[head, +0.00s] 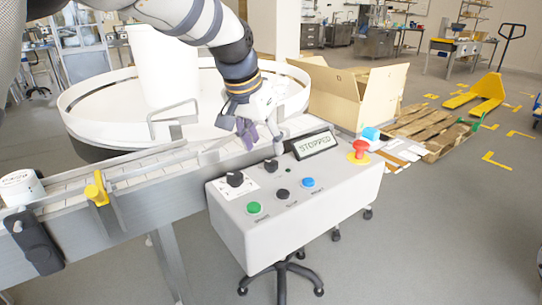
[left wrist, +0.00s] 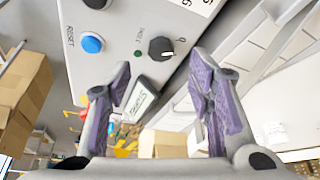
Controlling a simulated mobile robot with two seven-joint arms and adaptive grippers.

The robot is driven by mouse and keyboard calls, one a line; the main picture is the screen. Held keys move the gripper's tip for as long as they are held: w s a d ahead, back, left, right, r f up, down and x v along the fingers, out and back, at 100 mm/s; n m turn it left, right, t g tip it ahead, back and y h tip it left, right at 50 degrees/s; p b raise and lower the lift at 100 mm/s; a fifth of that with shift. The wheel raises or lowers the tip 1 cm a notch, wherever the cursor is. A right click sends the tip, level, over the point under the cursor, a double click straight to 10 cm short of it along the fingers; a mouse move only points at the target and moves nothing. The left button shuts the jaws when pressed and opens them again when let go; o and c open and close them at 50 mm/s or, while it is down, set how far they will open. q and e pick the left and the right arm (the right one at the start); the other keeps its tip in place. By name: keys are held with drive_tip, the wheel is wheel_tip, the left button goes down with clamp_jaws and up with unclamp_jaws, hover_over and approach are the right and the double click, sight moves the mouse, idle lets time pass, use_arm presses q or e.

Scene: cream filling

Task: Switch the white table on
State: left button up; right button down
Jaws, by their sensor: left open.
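The round white table (head: 90,105) stands behind the conveyor in the head view. In front is a grey control box (head: 300,210) with two black knobs: the left knob (head: 235,179) and the right knob (head: 271,164). A display (head: 315,144) reads "STOPPED". My left gripper (head: 250,142) is open and empty, above the back edge of the box near the right knob. In the left wrist view, a black knob (left wrist: 162,48) lies between and beyond the purple-padded fingertips (left wrist: 160,66), apparently apart from them. My right gripper is not in view.
The box also bears a green button (head: 254,208), a black button (head: 283,194), a blue button (head: 308,182) and a red emergency stop (head: 359,150). A conveyor (head: 140,190) runs along the left, with a white jar (head: 20,188). A cardboard box (head: 350,95) stands behind.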

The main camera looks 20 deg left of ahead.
sight(271, 162)
use_arm(q)
drive_tip(key=x, duration=0.6)
drive_tip(key=shift+w+f, duration=0.1)
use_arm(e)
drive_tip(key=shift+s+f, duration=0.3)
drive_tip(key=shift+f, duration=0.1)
use_arm(q)
clamp_jaws()
